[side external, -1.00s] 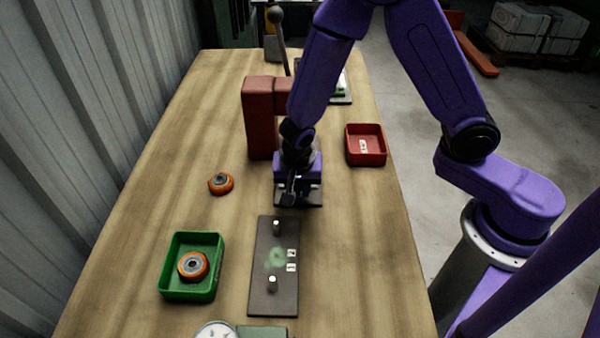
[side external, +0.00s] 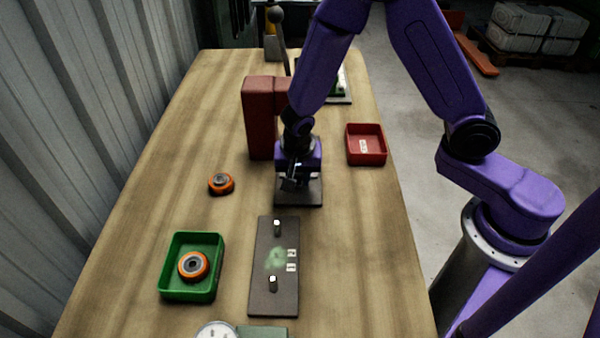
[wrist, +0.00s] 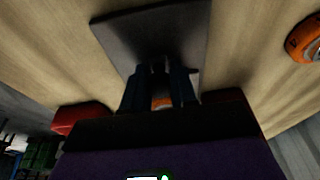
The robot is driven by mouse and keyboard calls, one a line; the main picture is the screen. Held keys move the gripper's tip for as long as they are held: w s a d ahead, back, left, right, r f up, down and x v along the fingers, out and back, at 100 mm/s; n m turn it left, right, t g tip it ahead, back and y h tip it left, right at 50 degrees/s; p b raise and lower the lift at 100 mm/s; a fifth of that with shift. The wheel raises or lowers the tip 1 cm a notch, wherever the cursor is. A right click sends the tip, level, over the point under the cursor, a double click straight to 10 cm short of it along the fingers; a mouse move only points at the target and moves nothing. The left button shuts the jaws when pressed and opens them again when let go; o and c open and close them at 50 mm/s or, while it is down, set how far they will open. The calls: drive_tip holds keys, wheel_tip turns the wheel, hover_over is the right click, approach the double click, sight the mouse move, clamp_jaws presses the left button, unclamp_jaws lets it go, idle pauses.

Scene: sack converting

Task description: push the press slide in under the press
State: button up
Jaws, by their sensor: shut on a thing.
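The red press (side external: 262,118) stands upright near the middle of the bench in the side view, partly behind my arm. The press slide, a dark flat plate (side external: 312,194), lies on the bench at the foot of the press, its near part sticking out. In the wrist view the plate (wrist: 125,32) fills the upper middle. My gripper (side external: 289,183) is low over the plate, its fingers (wrist: 160,88) close together and shut on the slide. The held part is hidden by the fingers. A bit of orange (wrist: 162,102) shows between them; I cannot tell what it is.
An orange-rimmed wheel (side external: 221,184) lies loose on the left. A green tray (side external: 177,289) holds a similar wheel. A red tray (side external: 376,160) stands on the right. A dark plate with two pegs (side external: 262,300) lies in front, with a dial (side external: 213,332) at the bottom edge.

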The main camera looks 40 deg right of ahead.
drive_tip(key=shift+d, duration=0.2)
drive_tip(key=shift+w+d, duration=1.25)
drive_tip(key=shift+w+d, duration=1.3)
drive_tip(key=shift+d, duration=0.05)
